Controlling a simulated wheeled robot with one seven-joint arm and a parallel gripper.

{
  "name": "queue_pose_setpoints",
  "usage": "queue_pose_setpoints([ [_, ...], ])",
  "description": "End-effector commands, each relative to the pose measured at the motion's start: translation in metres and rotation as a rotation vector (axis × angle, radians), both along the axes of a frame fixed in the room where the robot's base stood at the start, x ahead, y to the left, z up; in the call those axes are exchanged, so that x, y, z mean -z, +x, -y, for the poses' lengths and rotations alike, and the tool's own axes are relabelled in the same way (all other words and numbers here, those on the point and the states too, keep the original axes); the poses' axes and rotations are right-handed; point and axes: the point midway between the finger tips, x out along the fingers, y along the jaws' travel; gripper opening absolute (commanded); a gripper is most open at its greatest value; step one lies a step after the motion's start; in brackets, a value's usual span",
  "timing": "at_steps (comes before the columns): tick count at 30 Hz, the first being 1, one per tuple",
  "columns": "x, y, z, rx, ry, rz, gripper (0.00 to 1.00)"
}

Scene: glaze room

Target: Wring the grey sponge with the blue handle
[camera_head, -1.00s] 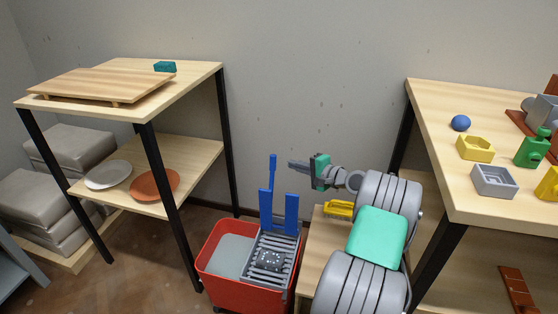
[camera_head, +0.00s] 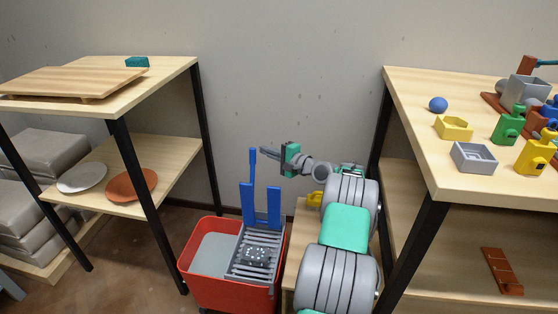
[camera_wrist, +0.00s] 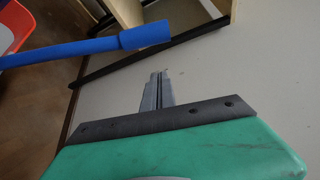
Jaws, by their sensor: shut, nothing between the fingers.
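The blue handle (camera_head: 252,168) stands upright above the red bucket (camera_head: 184,270). In the wrist view the blue handle (camera_wrist: 95,46) runs in from the left, its thick end above the fingers. The grey sponge (camera_head: 257,255), dark and speckled, lies on the slatted grey wringer (camera_head: 238,268) in the bucket. Two blue plates (camera_head: 272,207) rise behind it. My gripper (camera_head: 264,154) is shut and empty, its tips just right of the handle's top in the head view. In the wrist view the shut fingers (camera_wrist: 158,78) appear apart from the handle.
A shelf unit (camera_head: 160,80) on the left holds a wooden board, a teal block and two plates. A table (camera_head: 410,90) on the right carries a blue ball, small trays and colored bottles. The wall behind my gripper is clear.

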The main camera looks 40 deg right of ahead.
Motion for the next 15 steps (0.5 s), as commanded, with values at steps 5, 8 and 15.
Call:
queue_pose_setpoints([
  [5,-0.003,0.0,-0.019,0.001,0.0,0.001,0.0],
  [8,-0.004,-0.006,-0.029,0.001,0.0,0.0,0.0],
  [15,-0.007,-0.011,-0.036,0.001,0.0,0.0,0.0],
])
